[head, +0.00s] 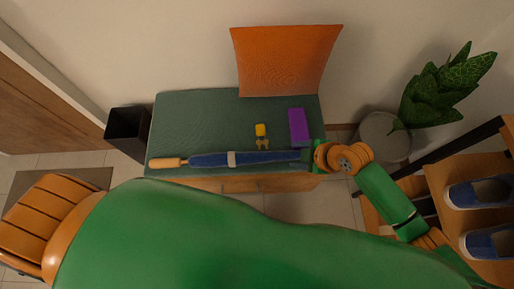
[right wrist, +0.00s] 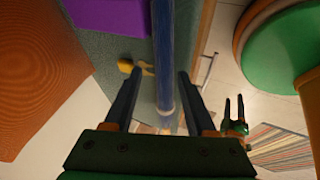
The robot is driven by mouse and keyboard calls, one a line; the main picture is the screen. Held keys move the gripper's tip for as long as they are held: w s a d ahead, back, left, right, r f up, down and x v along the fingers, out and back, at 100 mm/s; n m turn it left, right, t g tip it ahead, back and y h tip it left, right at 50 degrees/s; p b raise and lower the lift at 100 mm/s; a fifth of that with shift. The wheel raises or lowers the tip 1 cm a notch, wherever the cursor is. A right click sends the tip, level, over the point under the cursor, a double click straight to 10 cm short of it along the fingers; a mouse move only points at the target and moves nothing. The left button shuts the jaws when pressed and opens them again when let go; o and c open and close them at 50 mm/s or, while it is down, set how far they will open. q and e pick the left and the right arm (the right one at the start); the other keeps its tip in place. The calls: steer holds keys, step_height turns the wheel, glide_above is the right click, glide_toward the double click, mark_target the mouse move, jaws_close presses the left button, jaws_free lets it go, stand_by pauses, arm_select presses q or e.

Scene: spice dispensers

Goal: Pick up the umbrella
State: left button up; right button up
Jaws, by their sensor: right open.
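The umbrella (head: 210,160) is furled and blue, with a pale strap and a wooden handle at its left end. It lies along the front edge of the green bench top (head: 200,115). My right gripper (head: 308,156) is at the umbrella's right end. In the right wrist view the umbrella (right wrist: 163,40) runs lengthwise between the open fingers of my right gripper (right wrist: 160,72), with gaps on both sides. Whether the fingertips reach down beside it I cannot tell. My left gripper (right wrist: 235,108) shows small in the right wrist view, its two fingers apart and empty.
On the bench are keys with a yellow tag (head: 261,130), a purple item (head: 299,126) and an orange cushion (head: 286,60) against the wall. A dark bin (head: 128,132) stands left, a potted plant (head: 445,88) right. A shoe rack (head: 450,175) stands far right.

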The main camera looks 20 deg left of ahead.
mark_target(284, 156)
steer(key=shift+a+f+n, duration=0.1)
steer(key=shift+f+n, duration=0.25)
steer(key=shift+n, duration=0.05)
steer(key=x, duration=0.1)
steer(key=b+x, duration=0.1)
steer(key=x, duration=0.1)
steer(key=s+b+x, duration=0.1)
steer(key=x, duration=0.1)
steer(key=shift+w+a+f, duration=0.1)
steer(key=shift+a+f, duration=0.1)
steer(key=shift+f, duration=0.05)
steer(key=shift+w+a+f+b, duration=0.2)
steer(key=shift+f+b, duration=0.05)
steer(key=shift+b, duration=0.05)
arm_select(q)
steer(key=f, duration=0.3)
steer(key=shift+s+a+f, duration=0.25)
steer(key=shift+a+f, duration=0.05)
steer(key=shift+w, duration=0.15)
arm_select(e)
steer(key=shift+r, duration=0.1)
jaws_close()
